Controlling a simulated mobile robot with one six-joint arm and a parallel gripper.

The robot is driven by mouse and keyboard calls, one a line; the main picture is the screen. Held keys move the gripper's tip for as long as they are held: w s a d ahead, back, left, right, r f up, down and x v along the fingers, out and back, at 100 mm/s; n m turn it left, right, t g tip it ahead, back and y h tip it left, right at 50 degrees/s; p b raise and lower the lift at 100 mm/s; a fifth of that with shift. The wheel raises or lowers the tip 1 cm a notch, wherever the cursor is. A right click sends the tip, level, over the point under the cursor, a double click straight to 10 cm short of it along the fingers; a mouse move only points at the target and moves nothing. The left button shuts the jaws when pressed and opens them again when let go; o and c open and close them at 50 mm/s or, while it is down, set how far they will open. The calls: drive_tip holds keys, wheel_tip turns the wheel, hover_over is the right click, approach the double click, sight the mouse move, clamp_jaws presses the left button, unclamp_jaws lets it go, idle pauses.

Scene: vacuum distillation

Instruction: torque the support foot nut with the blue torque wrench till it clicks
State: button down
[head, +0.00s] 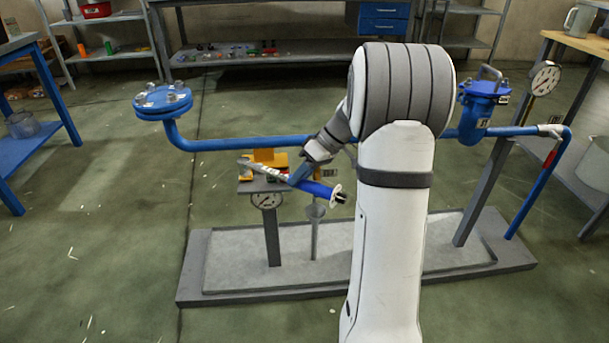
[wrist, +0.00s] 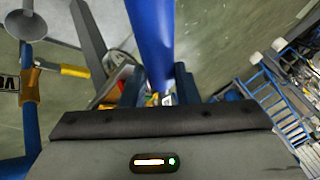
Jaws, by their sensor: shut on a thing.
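The blue torque wrench (head: 318,189) is in my gripper (head: 304,174), to the left of my arm in the head view. Its silver shaft (head: 265,170) points left and slightly up, and its blue handle ends in a white collar at the right. The shaft's far end appears close to a small plate beside a yellow object; I cannot tell whether they touch. In the wrist view the blue handle (wrist: 151,38) passes between the two fingers of my gripper (wrist: 158,86), which are shut on it. I cannot make out the support foot nut.
A blue pipe (head: 245,144) runs behind my arm, with a flange (head: 163,101) at left. A yellow block (head: 270,157) is near the wrench.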

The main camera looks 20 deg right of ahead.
drive_tip(key=shift+s+a+r, duration=0.1)
drive_tip(key=shift+s+a, duration=0.05)
drive_tip(key=shift+a, duration=0.05)
drive_tip(key=shift+s+a+m+t+b, duration=0.4)
drive_tip(key=shift+s+a+m+b, duration=0.1)
drive_tip(key=shift+a+m, duration=0.15)
drive_tip(key=shift+s+a+m+t+b, duration=0.4)
drive_tip(key=shift+a+m+b, duration=0.15)
drive_tip(key=shift+a, duration=0.1)
drive_tip(key=shift+a+h, duration=0.15)
drive_tip(key=shift+h, duration=0.15)
drive_tip(key=shift+s+a+m+t+b, duration=0.2)
drive_tip(key=shift+a+m+t+b, duration=0.15)
drive_tip(key=shift+a+m, duration=0.2)
